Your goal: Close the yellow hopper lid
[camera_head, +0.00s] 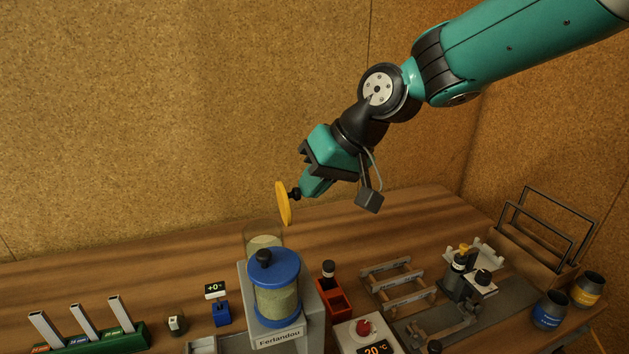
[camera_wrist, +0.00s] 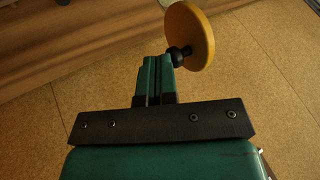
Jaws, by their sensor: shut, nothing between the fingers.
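The yellow lid (camera_head: 283,204) stands open, close to upright, at the right rim of the rear clear hopper (camera_head: 262,236), which holds pale grains. Its black knob (camera_head: 295,194) faces my gripper. The lid (camera_wrist: 190,36) and knob (camera_wrist: 179,54) also show in the wrist view, just beyond my fingertips. My gripper (camera_head: 304,191) is shut and empty, on the knob side of the lid; its fingers (camera_wrist: 157,62) lie together. The tips are right beside the knob; I cannot tell whether they touch it. The lid's hinge is not clearly visible.
A second hopper with a blue lid (camera_head: 274,266) stands shut in front, on the grey grinder body (camera_head: 312,305). A red bin (camera_head: 334,297) and metal racks (camera_head: 393,284) are to the right. The wooden table (camera_head: 130,262) is bare at back left.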

